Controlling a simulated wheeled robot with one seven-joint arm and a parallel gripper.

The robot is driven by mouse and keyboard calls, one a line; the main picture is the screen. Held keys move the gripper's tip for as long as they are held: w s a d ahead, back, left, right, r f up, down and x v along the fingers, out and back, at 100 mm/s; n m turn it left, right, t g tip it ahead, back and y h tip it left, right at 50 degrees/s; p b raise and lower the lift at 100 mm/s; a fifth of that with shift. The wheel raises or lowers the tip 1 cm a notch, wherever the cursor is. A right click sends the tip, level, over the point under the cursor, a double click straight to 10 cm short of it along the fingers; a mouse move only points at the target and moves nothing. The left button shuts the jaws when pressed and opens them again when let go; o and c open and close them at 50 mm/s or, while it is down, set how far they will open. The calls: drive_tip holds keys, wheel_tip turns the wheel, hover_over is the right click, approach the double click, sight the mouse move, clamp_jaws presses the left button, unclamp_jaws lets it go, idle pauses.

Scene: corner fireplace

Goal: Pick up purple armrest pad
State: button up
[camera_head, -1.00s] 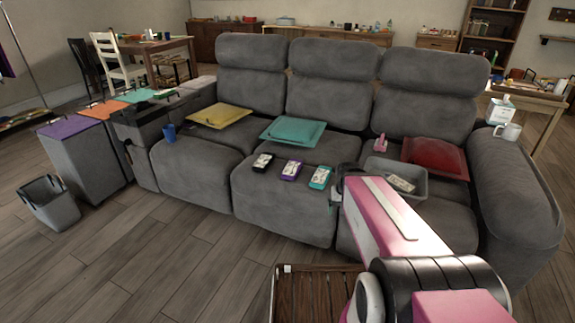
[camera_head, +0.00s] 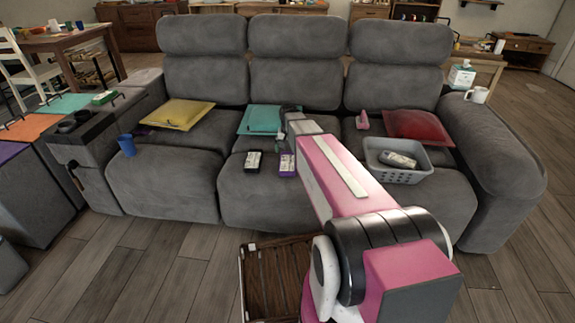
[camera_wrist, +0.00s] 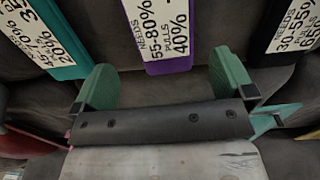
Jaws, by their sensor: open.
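The purple armrest pad (camera_head: 287,163) lies on the middle seat of the grey sofa (camera_head: 272,190), its white label facing up. In the wrist view the purple pad (camera_wrist: 166,62) extends into the gap between my fingertips, below them as far as I can tell. My gripper (camera_wrist: 165,78) is open, with one green finger on each side of the purple pad and nothing held. In the head view my pink arm reaches over the middle seat and partly hides the gripper end.
A black pad (camera_head: 254,161) lies left of the purple one. A teal pad (camera_wrist: 55,50) lies on its other side, hidden by my arm in the head view.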

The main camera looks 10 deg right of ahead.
sight(288, 158)
drive_tip(key=shift+w+a+f, duration=0.1)
drive_tip(key=shift+f, duration=1.55)
drive_tip(key=shift+w+a+f, duration=0.1)
drive_tip(key=shift+f, duration=1.55)
drive_tip(key=shift+s, duration=0.1)
drive_tip(key=c, duration=0.9)
